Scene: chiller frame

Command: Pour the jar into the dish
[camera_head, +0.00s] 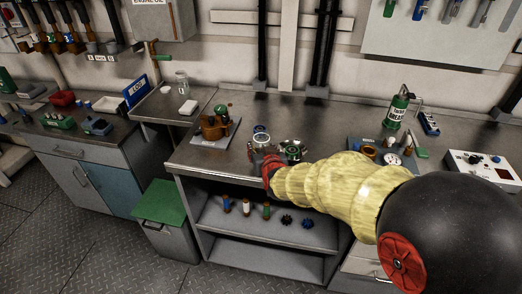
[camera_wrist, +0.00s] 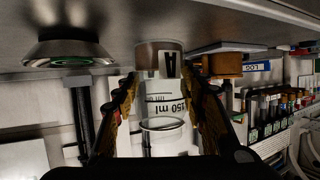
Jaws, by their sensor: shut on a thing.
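The jar (camera_wrist: 165,105) is clear, with "150 ml" marks and an "A" label. Brownish-grey contents sit at its base end. The wrist view is upside down, and the jar looks upright between my two fingers. My gripper (camera_wrist: 163,100) is shut on its sides; in the head view my gripper (camera_head: 264,160) is at the counter's front edge. The jar's round top (camera_head: 261,138) shows just beyond it. The dish (camera_head: 293,151), metal with a green ring, stands close to the right of the jar. It also shows in the wrist view (camera_wrist: 68,48). I cannot tell whether the jar touches the counter.
A brown device on a white base (camera_head: 214,128) stands left of the jar. A green canister (camera_head: 397,110) and a tray of small parts (camera_head: 385,152) are to the right. The back of the counter (camera_head: 300,112) is clear. A shelf below holds several small bottles (camera_head: 247,209).

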